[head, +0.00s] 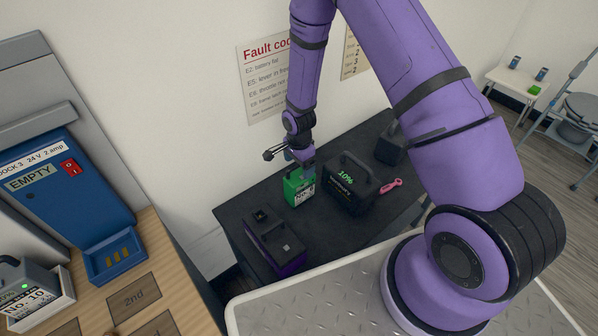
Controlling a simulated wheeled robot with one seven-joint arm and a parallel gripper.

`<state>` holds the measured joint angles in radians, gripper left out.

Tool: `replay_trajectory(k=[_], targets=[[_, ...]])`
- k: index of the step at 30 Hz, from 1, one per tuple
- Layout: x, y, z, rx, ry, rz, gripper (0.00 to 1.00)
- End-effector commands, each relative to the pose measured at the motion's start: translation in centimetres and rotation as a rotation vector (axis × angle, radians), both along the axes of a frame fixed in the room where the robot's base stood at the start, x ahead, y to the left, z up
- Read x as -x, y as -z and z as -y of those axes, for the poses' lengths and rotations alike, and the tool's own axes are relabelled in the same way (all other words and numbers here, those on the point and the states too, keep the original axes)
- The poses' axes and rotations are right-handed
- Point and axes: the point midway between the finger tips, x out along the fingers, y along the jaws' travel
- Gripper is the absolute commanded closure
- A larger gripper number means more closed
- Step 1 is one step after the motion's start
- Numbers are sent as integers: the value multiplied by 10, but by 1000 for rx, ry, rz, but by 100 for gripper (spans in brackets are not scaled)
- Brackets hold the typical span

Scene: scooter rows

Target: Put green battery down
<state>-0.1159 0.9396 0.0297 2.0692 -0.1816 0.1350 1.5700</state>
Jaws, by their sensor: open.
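The green battery (293,190) stands upright on the dark table (338,226), with a white number label on its front. My gripper (300,172) is directly above it at the end of my purple arm. Its jaws are open, close around or just over the top of the battery. The fingertips are small and partly hidden, so I cannot tell whether they touch it.
A black battery marked 10% (352,184) stands just right of the green one. A black and purple box (272,245) lies in front. A pink tool (391,186) and a dark block (391,148) are farther right. A blue dock (65,190) is at left.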

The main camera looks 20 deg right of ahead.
Motion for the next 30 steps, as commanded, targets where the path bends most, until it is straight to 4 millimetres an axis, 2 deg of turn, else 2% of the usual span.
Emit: replay_trajectory(k=[3,9,23,26,30], targets=[[-1,-24,0,0,0,4,11],[-1,-53,0,0,0,3,11],[-1,-79,1,0,-13,7,11],[-3,-104,4,1,-52,26,11],[-3,-159,10,8,-148,66,11]])
